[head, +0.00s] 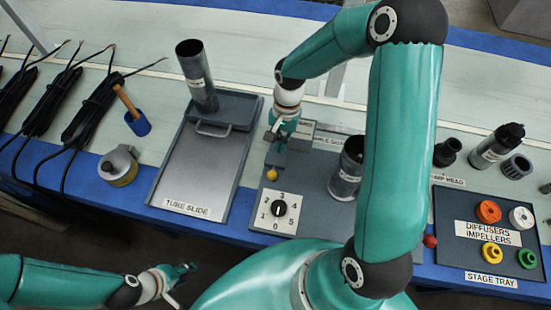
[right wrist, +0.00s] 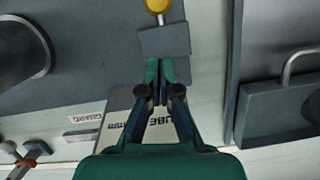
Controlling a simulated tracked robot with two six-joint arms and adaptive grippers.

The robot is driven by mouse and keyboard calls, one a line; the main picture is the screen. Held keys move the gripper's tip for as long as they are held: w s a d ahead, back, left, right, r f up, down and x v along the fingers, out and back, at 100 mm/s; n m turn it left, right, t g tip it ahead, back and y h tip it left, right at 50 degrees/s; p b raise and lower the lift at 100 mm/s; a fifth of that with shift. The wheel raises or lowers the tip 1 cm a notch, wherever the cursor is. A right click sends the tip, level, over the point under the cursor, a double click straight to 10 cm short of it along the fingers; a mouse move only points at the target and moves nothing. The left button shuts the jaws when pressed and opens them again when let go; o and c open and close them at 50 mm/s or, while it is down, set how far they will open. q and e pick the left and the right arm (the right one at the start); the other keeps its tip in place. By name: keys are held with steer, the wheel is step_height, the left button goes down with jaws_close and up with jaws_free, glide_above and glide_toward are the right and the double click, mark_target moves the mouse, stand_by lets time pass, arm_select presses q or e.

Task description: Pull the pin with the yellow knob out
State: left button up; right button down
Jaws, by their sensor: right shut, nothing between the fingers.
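The yellow knob (head: 271,174) shows on the front of a small grey block (head: 275,155) on the grey plate, left of the middle in the head view. In the right wrist view the yellow knob (right wrist: 157,5) is at the top edge, with a short pale pin stem running into the grey block (right wrist: 164,40). My right gripper (right wrist: 160,68) is shut and empty. Its tips are at the block's near edge in that view, apart from the knob; I cannot tell whether they touch the block. My left gripper (head: 180,284) appears open and empty, in front of the bench.
A dial (head: 279,208) sits in front of the knob. The tube slide tray (head: 190,170) with an upright dark tube (head: 197,75) is to the left. A dark cylinder (head: 347,168) stands right of the knob. The stage tray (head: 470,255) is at the far right.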

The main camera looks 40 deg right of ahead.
mark_target(275, 168)
steer(key=shift+s+a+f, duration=0.55)
steer(key=shift+a+f, duration=0.1)
steer(key=shift+a, duration=0.2)
steer(key=shift+s+a+f, duration=0.5)
steer(key=shift+a+f, duration=0.1)
steer(key=shift+a, duration=0.25)
